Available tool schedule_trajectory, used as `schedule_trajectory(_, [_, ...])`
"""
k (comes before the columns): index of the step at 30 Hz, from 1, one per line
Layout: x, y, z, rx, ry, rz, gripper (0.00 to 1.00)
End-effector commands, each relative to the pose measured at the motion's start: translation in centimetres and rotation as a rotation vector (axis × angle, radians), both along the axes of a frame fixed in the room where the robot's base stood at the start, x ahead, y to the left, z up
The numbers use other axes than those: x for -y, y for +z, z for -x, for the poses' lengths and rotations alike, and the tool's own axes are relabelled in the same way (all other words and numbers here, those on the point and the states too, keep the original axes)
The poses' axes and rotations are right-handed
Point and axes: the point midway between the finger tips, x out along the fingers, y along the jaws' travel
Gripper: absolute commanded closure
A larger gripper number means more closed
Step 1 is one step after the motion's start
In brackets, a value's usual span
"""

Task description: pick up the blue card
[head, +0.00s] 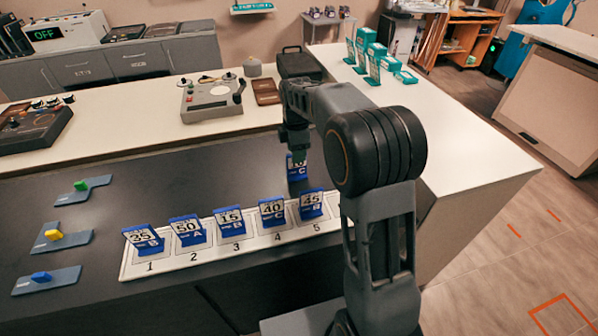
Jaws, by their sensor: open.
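A blue card (298,171) with a white label stands apart on the dark counter, behind the numbered tray; its label is partly covered and a "C" shows. My gripper (296,153) is open and points down right at the top of this card. I cannot tell whether the fingers touch it or straddle it. Several other blue cards stand on the white tray (187,259) in slots 1 to 5: 25 B (144,240), 50 A (188,231), 15 B (230,222), 40 C (273,212) and 45 B (312,205).
Green (82,185), yellow (54,235) and blue (41,277) pieces sit on grey plates at the left. Teal cards (372,62) stand at the back right. The dark counter's middle is clear.

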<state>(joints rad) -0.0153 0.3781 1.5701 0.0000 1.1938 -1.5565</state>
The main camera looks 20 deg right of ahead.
Motion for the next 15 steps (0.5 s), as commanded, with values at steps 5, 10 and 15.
schedule_trajectory(5, [0.1,-2.6,0.2,-0.002,-0.001,0.0,0.57])
schedule_trajectory(10, [0.1,-3.7,0.2,-0.001,-0.001,0.0,0.57])
schedule_trajectory(15, [0.1,-3.8,0.1,0.0,-0.001,0.0,0.57])
